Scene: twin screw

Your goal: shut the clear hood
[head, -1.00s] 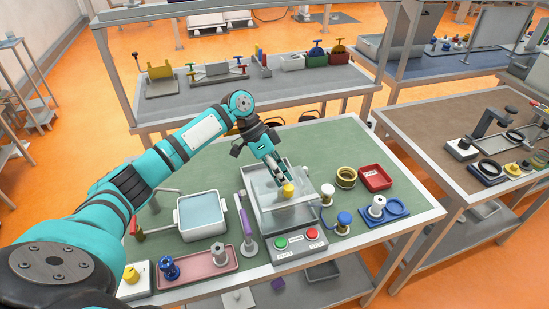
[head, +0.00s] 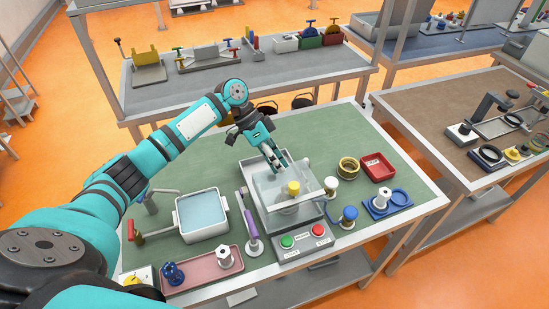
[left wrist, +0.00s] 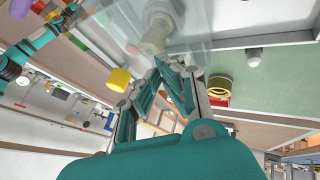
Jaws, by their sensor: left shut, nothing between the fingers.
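The clear hood (head: 268,190) is on the grey machine (head: 288,243), which has a green and a red button at its front. A yellow-topped part (head: 293,188) shows through or beside the clear panel. I cannot tell exactly how far the hood is tilted. My left gripper (head: 281,167) points down at the back of the hood, fingers shut and empty. In the left wrist view the clear panel (left wrist: 120,22) lies just beyond the closed fingertips (left wrist: 166,64). I cannot tell whether they touch it. My right gripper is out of view.
A brass ring (head: 348,167), a red tray (head: 378,166) and a blue holder (head: 389,204) stand to the right. A basin (head: 202,234), a purple-handled tool (head: 248,224) and a pink tray (head: 200,282) stand to the left. The green mat (head: 330,135) behind the machine is clear.

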